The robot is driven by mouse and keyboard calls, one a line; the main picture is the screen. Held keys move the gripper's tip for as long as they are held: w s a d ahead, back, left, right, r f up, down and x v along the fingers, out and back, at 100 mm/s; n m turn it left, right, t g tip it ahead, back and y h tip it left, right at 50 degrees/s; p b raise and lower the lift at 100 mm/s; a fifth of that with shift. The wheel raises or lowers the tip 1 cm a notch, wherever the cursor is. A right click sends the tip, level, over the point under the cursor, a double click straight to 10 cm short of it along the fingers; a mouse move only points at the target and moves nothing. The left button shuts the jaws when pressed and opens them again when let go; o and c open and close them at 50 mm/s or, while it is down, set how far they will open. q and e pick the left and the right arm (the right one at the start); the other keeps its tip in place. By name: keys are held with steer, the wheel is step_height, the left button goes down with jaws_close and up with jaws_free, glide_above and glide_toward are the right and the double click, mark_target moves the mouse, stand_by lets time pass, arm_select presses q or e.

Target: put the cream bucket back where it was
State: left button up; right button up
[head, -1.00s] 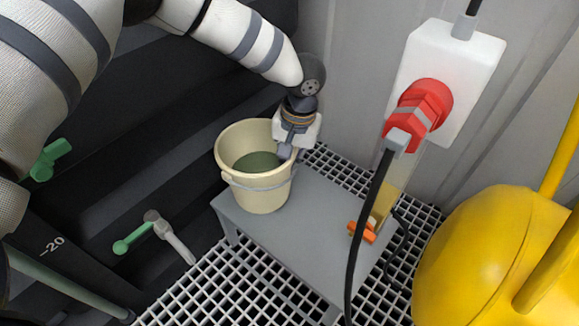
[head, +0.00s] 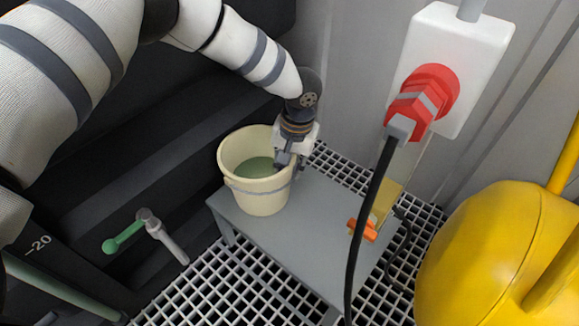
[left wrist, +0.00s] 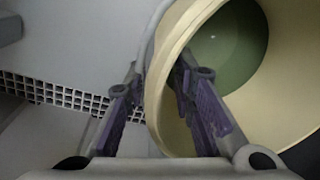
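The cream bucket (head: 262,197) stands on a grey stool (head: 300,232), near its left back corner, and holds green liquid (head: 256,168). My left gripper (head: 287,160) is at the bucket's right back rim. In the left wrist view the gripper (left wrist: 160,75) straddles the wall of the bucket (left wrist: 180,28), one finger inside and one outside. The fingers are apart, with a gap between the outer finger and the wall. The bucket's handle (head: 262,188) hangs down along its front side. My right gripper is not in view.
A red plug (head: 423,98) sits in a white wall box (head: 460,60), its black cable hanging in front of the stool. An orange valve (head: 362,229) is at the stool's right side. A yellow rounded body (head: 490,255) fills the right. White grating (head: 220,290) covers the floor.

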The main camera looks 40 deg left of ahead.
arm_select(q)
step_height(320, 180, up, 12)
steer(key=d+p, duration=0.1)
steer(key=p, duration=0.2)
steer(key=shift+r, duration=0.15)
steer(key=shift+w+d, duration=0.1)
